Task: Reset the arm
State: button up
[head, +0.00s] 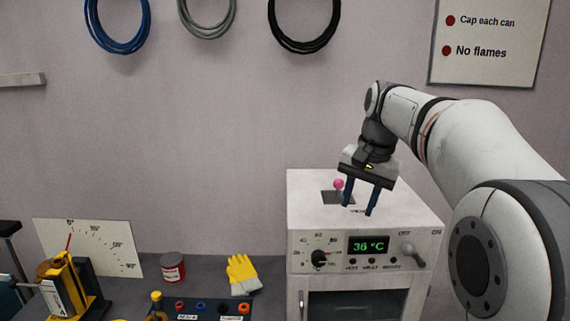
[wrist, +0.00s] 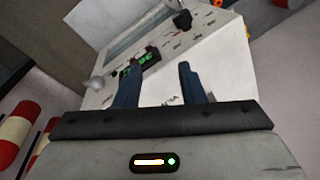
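My gripper (head: 359,197) is above the top of a white oven-like box (head: 300,202) with its fingers pointing down. In the wrist view the two dark blue fingers (wrist: 157,84) stand apart with nothing between them, so it is open and empty. A pink ball-topped piece (head: 339,184) stands by a dark square opening (head: 331,197) on the box top, left of the fingers. I cannot tell whether the fingertips touch the box top.
The box front has a green display (head: 368,246), a dial (head: 319,258) and a lever (head: 412,254). On the bench to the left are a red can (head: 173,267), a yellow glove (head: 242,274), a socket panel (head: 208,309) and a yellow gauge device (head: 62,287). Coiled cables (head: 304,45) hang on the wall.

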jog(key=s+f+n, duration=0.3)
jog(key=s+f, duration=0.5)
jog(key=s, duration=0.3)
jog(key=s+f+n+t+h, duration=0.1)
jog(key=s+f+n, duration=0.1)
jog(key=s+f, duration=0.7)
jog(key=s, duration=0.3)
jog(key=shift+a+n+t+h, duration=0.15)
jog(key=shift+n+t+h, duration=0.15)
jog(key=shift+n, duration=0.1)
jog(key=shift+f, duration=0.1)
